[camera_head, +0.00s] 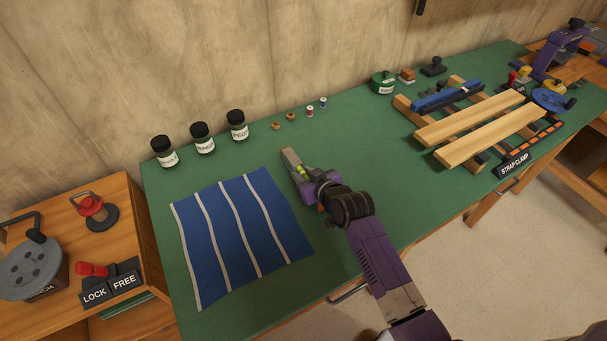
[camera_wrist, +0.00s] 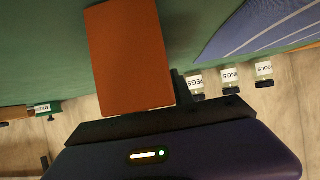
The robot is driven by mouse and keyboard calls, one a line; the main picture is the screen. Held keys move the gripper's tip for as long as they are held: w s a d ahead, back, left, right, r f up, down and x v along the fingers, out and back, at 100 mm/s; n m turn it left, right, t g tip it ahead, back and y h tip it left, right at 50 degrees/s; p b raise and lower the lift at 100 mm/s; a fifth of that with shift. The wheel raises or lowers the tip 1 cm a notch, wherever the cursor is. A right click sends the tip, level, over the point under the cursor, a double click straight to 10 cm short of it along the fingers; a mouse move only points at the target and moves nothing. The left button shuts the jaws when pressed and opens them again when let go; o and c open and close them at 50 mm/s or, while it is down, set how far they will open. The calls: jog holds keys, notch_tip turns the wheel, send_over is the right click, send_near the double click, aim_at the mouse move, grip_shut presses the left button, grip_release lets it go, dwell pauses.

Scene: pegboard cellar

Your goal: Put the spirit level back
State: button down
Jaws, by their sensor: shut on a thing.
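My gripper (camera_head: 298,172) is shut on a brown bar-like block, which I take to be the spirit level (camera_wrist: 130,60). In the wrist view its plain orange-brown face fills the upper middle, and no vial can be made out there. In the head view its pale end (camera_head: 290,157) juts out beyond the gripper toward the back wall, over the green bench top. The gripper is just right of the blue striped mat (camera_head: 240,235). My gripper and arm hide part of the bar. I cannot tell whether it touches the bench.
Labelled jars (camera_head: 201,138) and small spools (camera_head: 309,111) stand along the back. At right a wooden frame (camera_head: 403,105) carries pale planks (camera_head: 470,117) and a blue bar (camera_head: 447,97), behind a "STRAP CLAMP" label (camera_head: 513,164). The bench between mat and frame is clear.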

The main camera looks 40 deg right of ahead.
jog(key=shift+f, duration=0.1)
jog(key=c, duration=1.1)
grip_release()
jog(key=shift+s+r, duration=0.1)
jog(key=shift+r, duration=0.1)
jog(key=v, duration=1.1)
jog(key=shift+s+a+r, duration=0.1)
jog(key=shift+s+r, duration=0.15)
